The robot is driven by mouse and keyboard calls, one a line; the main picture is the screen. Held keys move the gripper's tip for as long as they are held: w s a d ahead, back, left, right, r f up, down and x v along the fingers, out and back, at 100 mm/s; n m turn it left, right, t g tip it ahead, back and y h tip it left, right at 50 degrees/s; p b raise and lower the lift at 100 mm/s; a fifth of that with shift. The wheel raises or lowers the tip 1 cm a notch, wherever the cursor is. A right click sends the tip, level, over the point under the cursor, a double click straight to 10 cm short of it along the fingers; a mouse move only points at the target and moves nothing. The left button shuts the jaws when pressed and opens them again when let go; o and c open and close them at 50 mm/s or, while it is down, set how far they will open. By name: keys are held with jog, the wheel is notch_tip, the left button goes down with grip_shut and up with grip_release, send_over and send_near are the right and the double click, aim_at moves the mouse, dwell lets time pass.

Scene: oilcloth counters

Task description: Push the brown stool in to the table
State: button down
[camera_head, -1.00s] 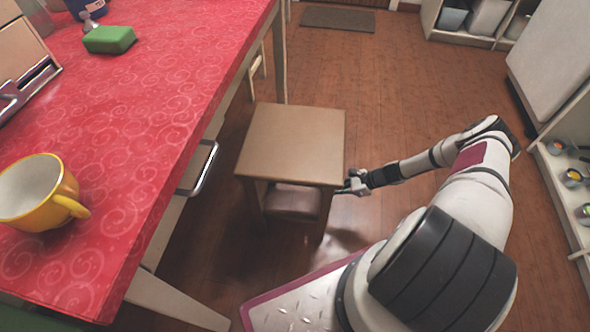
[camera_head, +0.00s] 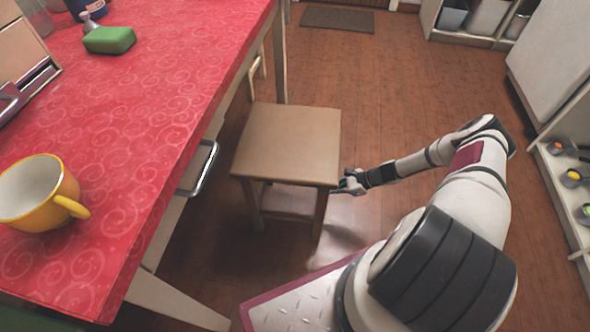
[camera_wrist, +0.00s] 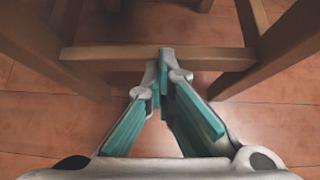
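The brown stool (camera_head: 288,142) stands upright on the floor beside the red-topped table (camera_head: 120,140), with its seat close to the table's right edge. My gripper (camera_head: 348,184) is low at the stool's right side, near its front right leg. In the wrist view, my gripper (camera_wrist: 165,70) has its teal-padded fingers together at the tips, with nothing seen between them. The tips are at a crossbar (camera_wrist: 100,58) of the stool, between two legs. I cannot tell for sure whether they touch it.
A yellow mug (camera_head: 40,195) and a green block (camera_head: 109,39) are on the table. A metal handle (camera_head: 203,168) sticks out from the table's side, left of the stool. Open shelves (camera_head: 570,190) stand at the right.

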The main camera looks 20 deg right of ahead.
jog(key=shift+w+a+b, duration=0.35)
jog(key=shift+w+a, duration=2.35)
jog(key=shift+a, duration=1.9)
jog(key=shift+w+a+b, duration=0.35)
jog(key=shift+w+a, duration=2.3)
jog(key=shift+a, duration=1.95)
jog(key=s+d, duration=0.6)
jog(key=d, duration=0.4)
jog(key=shift+d, duration=0.3)
